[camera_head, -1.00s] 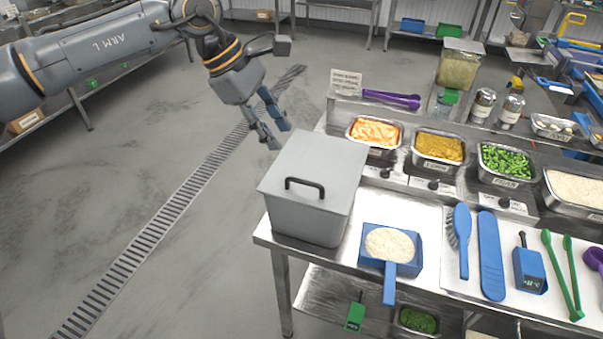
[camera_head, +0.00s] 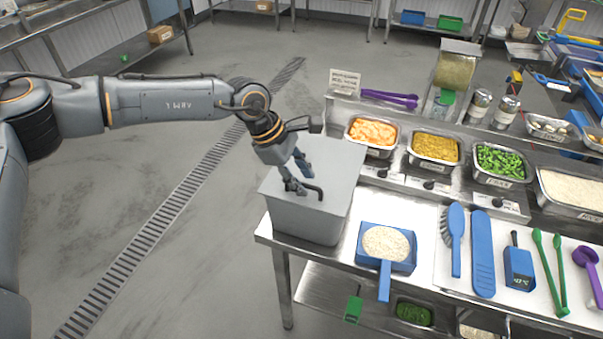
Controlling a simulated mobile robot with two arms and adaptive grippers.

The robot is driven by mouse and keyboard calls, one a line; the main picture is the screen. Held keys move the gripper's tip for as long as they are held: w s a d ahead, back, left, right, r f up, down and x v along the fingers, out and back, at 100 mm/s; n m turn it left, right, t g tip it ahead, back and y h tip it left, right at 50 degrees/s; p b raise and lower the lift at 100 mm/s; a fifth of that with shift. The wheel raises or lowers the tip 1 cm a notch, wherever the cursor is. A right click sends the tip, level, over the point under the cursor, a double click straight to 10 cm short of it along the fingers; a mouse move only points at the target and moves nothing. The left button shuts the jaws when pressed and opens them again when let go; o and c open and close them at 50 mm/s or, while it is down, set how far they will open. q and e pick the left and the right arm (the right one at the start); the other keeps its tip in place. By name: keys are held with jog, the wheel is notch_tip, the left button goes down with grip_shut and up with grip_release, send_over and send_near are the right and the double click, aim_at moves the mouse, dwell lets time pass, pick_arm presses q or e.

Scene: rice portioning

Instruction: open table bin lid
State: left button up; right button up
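The table bin (camera_head: 305,219) is a grey box at the left end of the steel table. Its grey lid (camera_head: 335,163) lies flat on it, closed, with a dark bar handle (camera_head: 318,190) on top. My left gripper (camera_head: 299,181) is over the lid, its fingertips pointing down at the left end of the handle. The fingers look spread apart, but I cannot tell whether they touch the handle. They hide part of the handle and lid. My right gripper is not in view.
A blue scoop of rice (camera_head: 386,244) sits right of the bin. A blue brush (camera_head: 455,237) and other tools lie on a white board further right. Steel pans of food, such as orange pieces (camera_head: 372,131), stand behind. Open floor lies left of the table.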

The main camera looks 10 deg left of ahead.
pick_arm(q)
grip_shut()
jog(key=shift+d+r, duration=0.1)
dwell(0.3)
